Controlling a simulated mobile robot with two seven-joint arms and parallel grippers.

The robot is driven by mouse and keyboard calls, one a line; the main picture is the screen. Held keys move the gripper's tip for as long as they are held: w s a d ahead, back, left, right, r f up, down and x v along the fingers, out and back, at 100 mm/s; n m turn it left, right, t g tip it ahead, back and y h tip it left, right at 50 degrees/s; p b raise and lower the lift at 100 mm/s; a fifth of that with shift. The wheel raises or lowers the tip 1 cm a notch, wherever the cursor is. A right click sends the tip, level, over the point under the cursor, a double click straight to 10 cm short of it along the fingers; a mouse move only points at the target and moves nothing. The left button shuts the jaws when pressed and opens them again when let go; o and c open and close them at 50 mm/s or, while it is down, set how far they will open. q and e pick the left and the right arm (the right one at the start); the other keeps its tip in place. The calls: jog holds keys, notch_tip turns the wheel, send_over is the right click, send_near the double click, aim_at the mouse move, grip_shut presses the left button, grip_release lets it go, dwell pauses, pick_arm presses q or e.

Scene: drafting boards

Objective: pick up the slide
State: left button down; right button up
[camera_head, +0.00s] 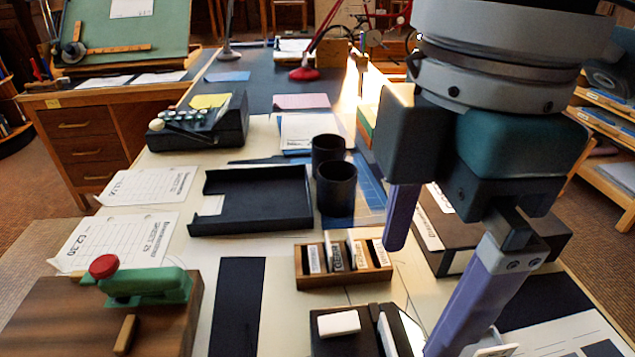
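No single thing is clearly recognisable as the slide. A small wooden box (344,277) in the middle of the table holds several upright thin pieces (336,257) with white labelled edges, which may be slides. A white piece (495,351) shows at the bottom edge beside a purple finger, mostly cut off; I cannot tell what it is. My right gripper (423,298) is large in the right foreground. Its two purple fingers are spread wide with nothing visible between them. One finger hangs to the right of the wooden box, above the table. My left gripper is not in view.
A black tray (250,226) and two dark cups (336,190) stand behind the wooden box. A dark case with a white block (338,323) is in front. A green device with a red knob (144,285) sits on a wooden board at left. A dark box (440,235) stands right.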

aim_at(390, 338)
jog(key=shift+w+d+f+b, duration=0.1)
jog(key=shift+w+f+b, duration=0.35)
jog(key=shift+f, duration=0.5)
pick_arm(q)
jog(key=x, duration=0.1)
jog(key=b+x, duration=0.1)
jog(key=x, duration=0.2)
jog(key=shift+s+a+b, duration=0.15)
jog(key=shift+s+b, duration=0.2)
jog(key=shift+b, duration=0.05)
pick_arm(e)
jog(key=f, duration=0.9)
jog(key=shift+w, duration=0.25)
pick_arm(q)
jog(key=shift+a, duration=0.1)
pick_arm(e)
jog(key=shift+c, duration=0.2)
